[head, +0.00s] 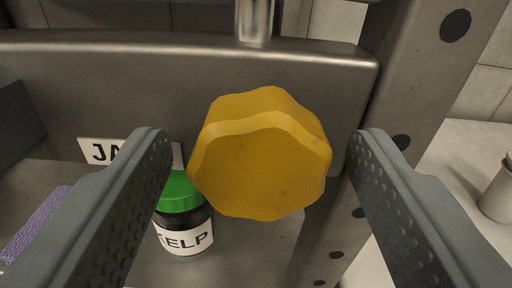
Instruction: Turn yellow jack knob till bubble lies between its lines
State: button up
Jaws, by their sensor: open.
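The yellow jack knob (262,160) is a large lobed knob in the middle of the head view, at the front of a grey metal panel. A short shiny rod (254,22) stands above it. My gripper (258,150) is open, with one grey ridged finger to the left of the knob and one to the right. Gaps show between the fingers and the knob, so it is not gripped. A label starting "JA" (102,151) is partly hidden behind the left finger. No bubble or level lines are in view.
A dark jar with a green lid (181,192) and a "KELP" label stands below left of the knob. A grey post with dark holes (430,70) rises at the right. A purple piece (36,222) lies at far left. A pale container (498,192) stands at the right edge.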

jog(key=shift+c, duration=0.2)
jog(key=c, duration=0.9)
jog(key=shift+m, duration=1.8)
jog(key=shift+m, duration=1.7)
jog(key=shift+a+m, duration=0.1)
jog(key=shift+m, duration=1.6)
